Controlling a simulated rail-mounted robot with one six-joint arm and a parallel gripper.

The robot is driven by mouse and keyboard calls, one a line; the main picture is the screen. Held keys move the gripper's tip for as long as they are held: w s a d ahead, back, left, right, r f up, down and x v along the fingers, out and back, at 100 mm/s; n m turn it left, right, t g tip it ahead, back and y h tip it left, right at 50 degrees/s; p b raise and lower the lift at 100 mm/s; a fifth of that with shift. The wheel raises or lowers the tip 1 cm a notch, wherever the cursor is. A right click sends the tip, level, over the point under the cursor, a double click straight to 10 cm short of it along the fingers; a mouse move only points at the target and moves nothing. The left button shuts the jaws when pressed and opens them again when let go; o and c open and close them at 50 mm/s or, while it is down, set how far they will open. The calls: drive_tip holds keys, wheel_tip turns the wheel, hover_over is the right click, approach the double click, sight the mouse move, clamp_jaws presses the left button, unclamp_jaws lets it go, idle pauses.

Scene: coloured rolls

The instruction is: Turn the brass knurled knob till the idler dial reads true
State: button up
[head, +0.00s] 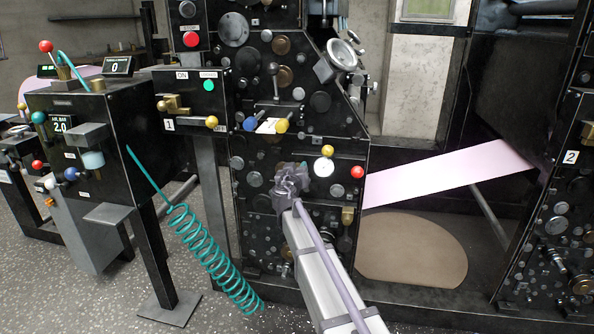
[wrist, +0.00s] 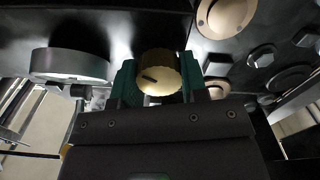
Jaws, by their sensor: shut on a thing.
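The brass knurled knob (wrist: 160,74) sits between the two green fingertips of my gripper (wrist: 157,86) in the wrist view, with a dark mark on its face. My gripper is shut on it. In the head view my gripper (head: 290,180) reaches the black machine's front panel, and its arm hides the knob there. A small white round dial (head: 323,167) is just right of my gripper; it may be the idler dial, but its reading is too small to tell. In the wrist view a large grey disc (wrist: 70,65) is left of the knob.
A yellow ball (head: 328,151) and a red ball (head: 357,172) stick out near the dial. A coiled teal hose (head: 215,258) hangs to the left. A pink web (head: 440,175) runs to the right. Round bosses (wrist: 226,14) and bolts surround the knob.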

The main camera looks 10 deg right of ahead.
drive_tip(key=shift+c, duration=1)
drive_tip(key=shift+n, duration=0.3)
drive_tip(key=n, duration=1)
drive_tip(key=shift+a+f, duration=0.1)
drive_tip(key=o, duration=0.9)
